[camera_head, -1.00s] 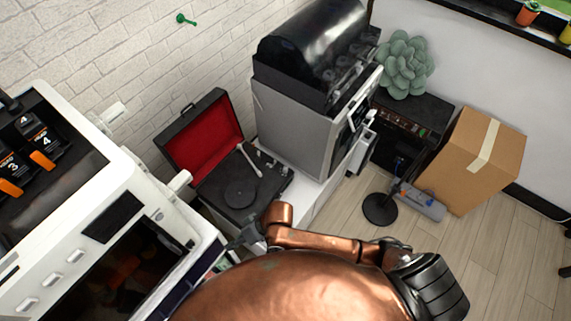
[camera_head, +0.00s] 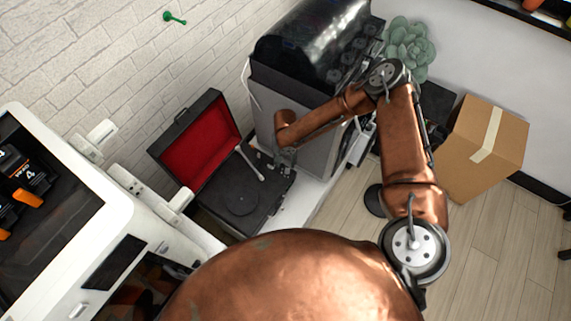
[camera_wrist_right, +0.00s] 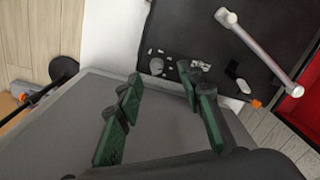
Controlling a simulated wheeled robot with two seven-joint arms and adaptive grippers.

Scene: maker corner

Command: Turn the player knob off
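The player (camera_head: 222,222) is a black suitcase turntable with its red-lined lid (camera_head: 200,145) open and a pale tonearm (camera_head: 250,163). In the right wrist view its dark deck (camera_wrist_right: 195,25) fills the upper right, with the tonearm (camera_wrist_right: 255,48) and several small pale controls (camera_wrist_right: 156,66) on it. I cannot tell which of these is the knob. My right gripper (camera_head: 284,160) is over the deck's back right corner. In the wrist view its green fingers (camera_wrist_right: 160,78) are apart with nothing between them, pointing toward the controls. My left gripper is not in view.
A grey machine with a black hood (camera_head: 315,45) stands close against the player's right side, beside my right gripper. A white machine (camera_head: 60,180) is at the left. A cardboard box (camera_head: 485,150) stands on the floor at right.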

